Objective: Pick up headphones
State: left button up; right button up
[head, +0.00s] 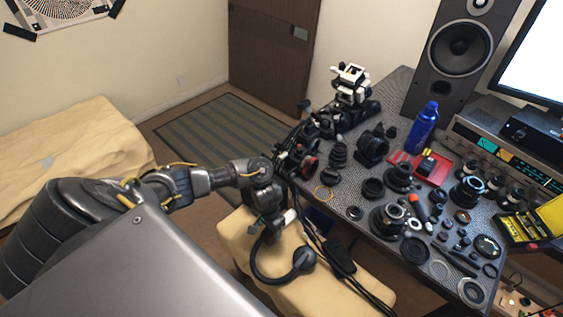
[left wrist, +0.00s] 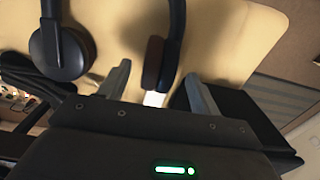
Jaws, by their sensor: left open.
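The black headphones (head: 262,272) lie on a yellow cushioned seat in the head view, with the band curving left and one ear cup (head: 303,258) to the right. My left gripper (head: 270,222) is over the seat at the far end of the headphones. In the left wrist view, one ear cup (left wrist: 62,52) is at the upper left, outside the fingers. The other, brown-edged cup (left wrist: 160,62) shows between the open fingers of my left gripper (left wrist: 158,72). I cannot tell whether the fingers touch it. My right gripper is not in view.
The yellow seat (head: 345,287) also bears a dark flat item (head: 340,258) and black cables. Beside it, the workbench (head: 335,205) is crowded with lens parts, a blue bottle (head: 423,125) and a red tray (head: 437,173). A yellow bed (head: 70,150) stands at left.

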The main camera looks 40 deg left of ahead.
pick_arm(q)
notch_tip(320, 180, down, 5)
jog(key=shift+s+r+b, duration=0.1)
jog(key=shift+b, duration=0.4)
jog(key=c, duration=1.2)
jog(key=shift+r, duration=0.2)
jog(key=shift+c, duration=0.2)
jog(key=shift+r, duration=0.3)
notch_tip(320, 180, up, 2)
jog(key=shift+r+p, duration=0.15)
jog(key=shift+p, duration=0.5)
jog(key=w+d+r+p, duration=0.1)
jog(key=d+r+p, duration=0.6)
jog(key=d+r, duration=0.3)
jog(key=d, duration=0.4)
